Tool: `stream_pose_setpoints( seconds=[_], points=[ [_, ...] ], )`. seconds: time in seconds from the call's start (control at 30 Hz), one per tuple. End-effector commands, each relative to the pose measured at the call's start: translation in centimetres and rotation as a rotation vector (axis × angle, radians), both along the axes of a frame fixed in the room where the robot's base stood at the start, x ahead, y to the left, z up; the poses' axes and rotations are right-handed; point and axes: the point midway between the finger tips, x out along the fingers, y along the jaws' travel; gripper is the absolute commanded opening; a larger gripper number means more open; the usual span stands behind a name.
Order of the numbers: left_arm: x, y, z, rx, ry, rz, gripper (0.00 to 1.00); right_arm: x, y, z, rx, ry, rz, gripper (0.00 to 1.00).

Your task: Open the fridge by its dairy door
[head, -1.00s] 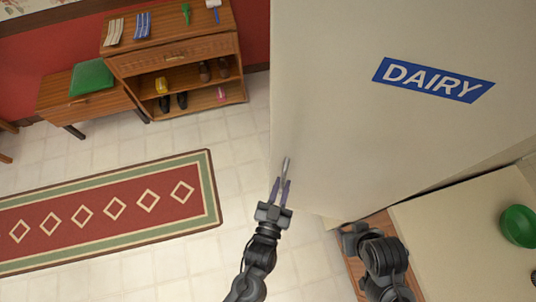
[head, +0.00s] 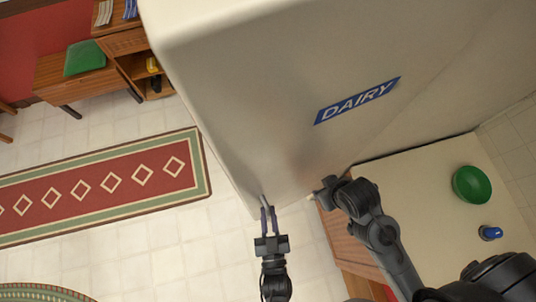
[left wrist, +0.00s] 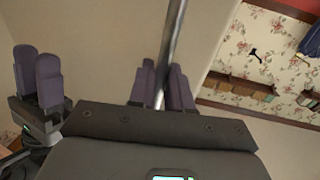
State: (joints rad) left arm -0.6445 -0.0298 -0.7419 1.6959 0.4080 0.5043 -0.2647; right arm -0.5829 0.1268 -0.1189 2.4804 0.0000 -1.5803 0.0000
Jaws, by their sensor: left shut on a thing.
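The dairy door (head: 250,100) is a tall cream fridge door with a blue DAIRY label (head: 357,100). Its thin metal handle (head: 264,200) is near the door's lower left edge in the head view. My left gripper (head: 268,218) is shut on the handle; in the left wrist view the bar (left wrist: 171,50) runs between its purple fingers. I cannot make out any gap at the door's edge. My right gripper (head: 328,190) is close to the fridge front near the counter; it also shows at the left wrist view's left side (left wrist: 38,78).
A counter (head: 410,180) with a green bowl (head: 472,184) and a small blue item (head: 490,233) adjoins the fridge at right. Tiled floor (head: 170,245) is clear on the left around a red rug (head: 120,190). A wooden shelf (head: 125,45) stands behind.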

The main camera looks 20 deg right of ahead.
Motion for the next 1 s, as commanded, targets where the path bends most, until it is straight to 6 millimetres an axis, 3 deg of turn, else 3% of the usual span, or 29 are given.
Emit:
stream_pose_setpoints(
  seconds=[0.5,0.53,0.6,1.0],
  points=[
    [-0.44,-0.22,-0.09,-0.003,0.004,-0.01,0.0,0.14,0.32,0.18,0.012,-0.003,-0.006,0.43],
    [-0.44,-0.22,-0.1,-0.003,0.004,-0.01,0.23,0.14,0.33,0.18,0.012,-0.002,-0.006,0.43],
    [-0.42,-0.18,-0.09,-0.002,0.004,-0.009,0.32,0.14,0.33,0.18,0.012,-0.002,-0.005,0.43],
    [-0.94,0.05,-0.17,-0.001,0.003,-0.007,0.32,0.14,0.18,0.0,0.005,-0.003,-0.001,0.43]
  ],
)
